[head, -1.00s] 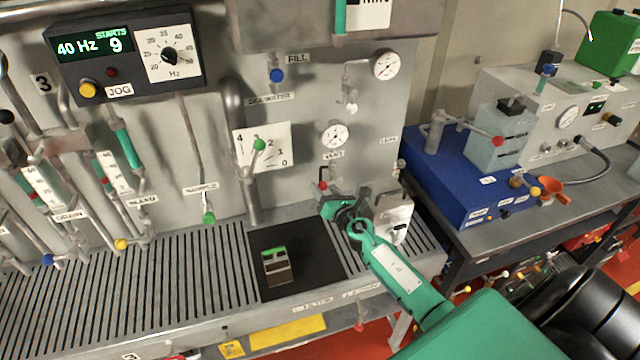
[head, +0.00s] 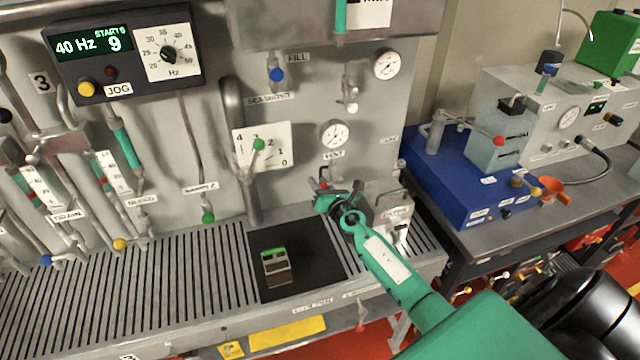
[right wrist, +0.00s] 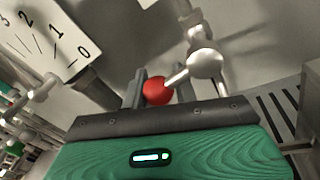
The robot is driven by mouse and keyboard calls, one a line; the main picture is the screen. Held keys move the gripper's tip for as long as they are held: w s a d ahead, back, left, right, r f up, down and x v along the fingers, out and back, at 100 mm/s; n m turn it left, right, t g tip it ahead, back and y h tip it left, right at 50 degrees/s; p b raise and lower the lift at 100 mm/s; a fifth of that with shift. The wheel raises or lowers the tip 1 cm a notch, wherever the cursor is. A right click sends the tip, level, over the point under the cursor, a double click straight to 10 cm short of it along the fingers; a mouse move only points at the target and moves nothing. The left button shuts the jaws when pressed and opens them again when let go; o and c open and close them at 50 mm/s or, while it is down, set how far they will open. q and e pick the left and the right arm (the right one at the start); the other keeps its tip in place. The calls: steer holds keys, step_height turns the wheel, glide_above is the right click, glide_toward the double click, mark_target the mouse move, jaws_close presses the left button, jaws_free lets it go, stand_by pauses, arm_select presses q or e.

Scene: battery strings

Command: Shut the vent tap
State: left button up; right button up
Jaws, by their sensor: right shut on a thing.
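The vent tap (head: 323,186) is a small valve with a red ball on its lever, on the grey panel below the VENT label (head: 333,154) and a round gauge. In the right wrist view the red ball (right wrist: 156,92) sits on a short metal lever, which runs to a rounded silver body (right wrist: 206,63). My right gripper (head: 326,196) is at the tap, its fingers shut on the red ball. The ball lies close to the left finger in the right wrist view. The gripper partly hides the tap in the head view. My left gripper is out of view.
A scale plate marked 0 to 4 with a green-knobbed lever (head: 259,144) is left of the tap. A small box (head: 276,266) lies on the black mat (head: 310,255) below. A pale labelled block (head: 394,205) stands just right of the gripper.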

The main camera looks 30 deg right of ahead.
steer(key=shift+r, duration=0.25)
steer(key=shift+w+r+m+b, duration=0.1)
steer(key=shift+r+m+b, duration=0.55)
steer(key=shift+m, duration=0.55)
steer(key=shift+d+r, duration=0.1)
steer(key=o, duration=1)
steer(key=shift+c, duration=0.2)
steer(key=shift+f, duration=0.2)
